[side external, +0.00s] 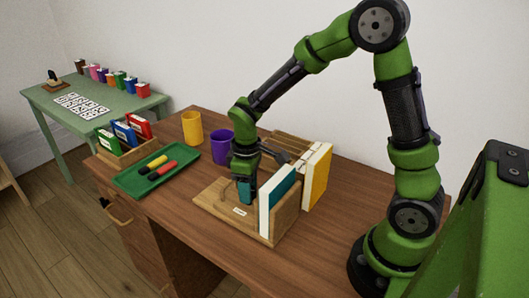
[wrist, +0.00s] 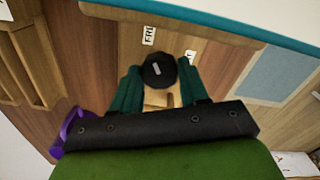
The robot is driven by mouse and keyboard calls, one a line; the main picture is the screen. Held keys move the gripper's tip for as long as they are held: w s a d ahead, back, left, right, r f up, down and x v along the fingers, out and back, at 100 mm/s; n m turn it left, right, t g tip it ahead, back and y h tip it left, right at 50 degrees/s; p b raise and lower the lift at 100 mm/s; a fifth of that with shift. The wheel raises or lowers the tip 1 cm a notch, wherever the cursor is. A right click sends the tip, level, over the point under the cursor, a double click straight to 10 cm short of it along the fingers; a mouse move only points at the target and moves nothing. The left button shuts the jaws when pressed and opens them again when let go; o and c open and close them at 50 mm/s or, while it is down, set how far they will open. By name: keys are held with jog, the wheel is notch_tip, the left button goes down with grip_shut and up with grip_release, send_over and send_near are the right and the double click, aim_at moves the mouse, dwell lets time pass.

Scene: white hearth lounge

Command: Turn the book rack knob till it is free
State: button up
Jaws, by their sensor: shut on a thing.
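The book rack (side external: 213,203) is a light wooden base with a white label and a wooden upright at its right. A book with white pages and a teal cover (side external: 278,199) leans by the upright, and a yellow book (side external: 318,178) stands behind it. The knob (wrist: 158,68) is round and black with a pale mark on top, seen in the wrist view. My gripper (side external: 245,192) points down over the rack base; its teal fingers (wrist: 158,80) are shut on the knob, one on each side. In the side view the knob is hidden by my fingers.
A purple cup (side external: 221,147) and a yellow cup (side external: 192,128) stand behind my gripper to the left. A green tray (side external: 130,183) with markers and a wooden box of books (side external: 112,153) are further left. The desk front (side external: 185,228) is clear.

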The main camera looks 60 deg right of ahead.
jog(key=o, duration=1.1)
jog(key=shift+c, duration=0.2)
notch_tip(320, 180, up, 17)
jog(key=s+a+r+m+t+y, duration=0.1)
jog(key=s+m+t+y, duration=0.1)
jog(key=s+m+t, duration=0.5)
jog(key=s+m, duration=0.1)
jog(key=s, duration=0.4)
jog(key=shift+s+a, duration=0.15)
jog(key=shift+s, duration=0.1)
